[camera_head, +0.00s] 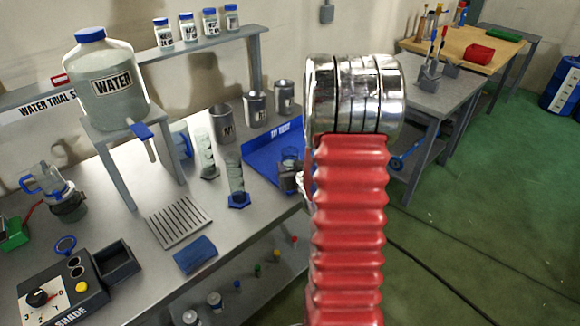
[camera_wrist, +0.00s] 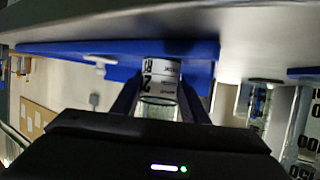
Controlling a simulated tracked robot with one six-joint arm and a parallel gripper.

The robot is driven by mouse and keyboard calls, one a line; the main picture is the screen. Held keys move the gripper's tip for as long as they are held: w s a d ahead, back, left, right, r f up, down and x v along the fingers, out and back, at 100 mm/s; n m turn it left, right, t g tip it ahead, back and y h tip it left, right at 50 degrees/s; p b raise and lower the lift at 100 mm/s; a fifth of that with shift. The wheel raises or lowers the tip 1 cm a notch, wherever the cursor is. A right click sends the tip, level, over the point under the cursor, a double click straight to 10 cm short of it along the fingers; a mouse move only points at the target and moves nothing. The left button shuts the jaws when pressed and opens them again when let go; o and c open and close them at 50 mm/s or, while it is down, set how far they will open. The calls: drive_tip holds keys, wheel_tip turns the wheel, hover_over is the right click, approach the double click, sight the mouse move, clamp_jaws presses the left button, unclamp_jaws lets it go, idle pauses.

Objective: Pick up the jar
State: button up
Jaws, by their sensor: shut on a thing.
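A small clear glass jar (camera_wrist: 158,107) is between the two dark fingers of my gripper (camera_wrist: 161,98) in the wrist view. My gripper is shut on it. In the head view the jar (camera_head: 290,157) shows at the right part of the blue tray (camera_head: 262,163), and my gripper (camera_head: 290,178) is at its near side. My red and chrome arm hides part of this area. I cannot tell whether the jar touches the tray.
Several metal canisters (camera_head: 255,108) stand behind the tray. Glass cylinders (camera_head: 236,182) with blue bases stand left of it. A large water jug (camera_head: 108,85) sits on a stand. The green floor (camera_head: 480,200) at right is largely clear.

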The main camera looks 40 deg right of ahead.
drive_tip(key=shift+r, duration=0.35)
wheel_tip(320, 180, up, 9)
drive_tip(key=shift+r, duration=0.2)
idle(1.0)
idle(0.7)
